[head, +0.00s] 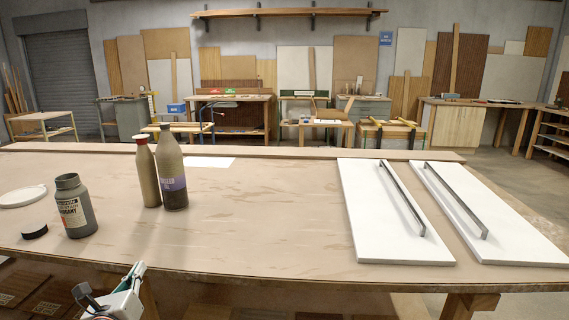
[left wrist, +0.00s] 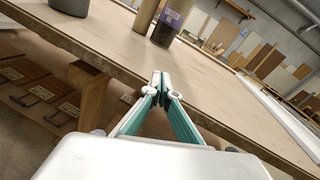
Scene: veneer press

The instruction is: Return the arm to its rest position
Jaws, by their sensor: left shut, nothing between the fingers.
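My left gripper (head: 136,274) shows at the bottom left of the head view, below and in front of the table's near edge. In the left wrist view its teal fingers (left wrist: 161,80) meet at the tips, shut with nothing between them. Its tips are apart from the bottles on the table. My right gripper is in neither view.
The wooden table (head: 270,230) bears a grey jar (head: 75,207), a black lid (head: 34,232), a white dish (head: 22,196), two bottles (head: 171,172) and two white panels with handles (head: 380,235). Its middle is clear. Patterned boards (left wrist: 40,90) lie under it.

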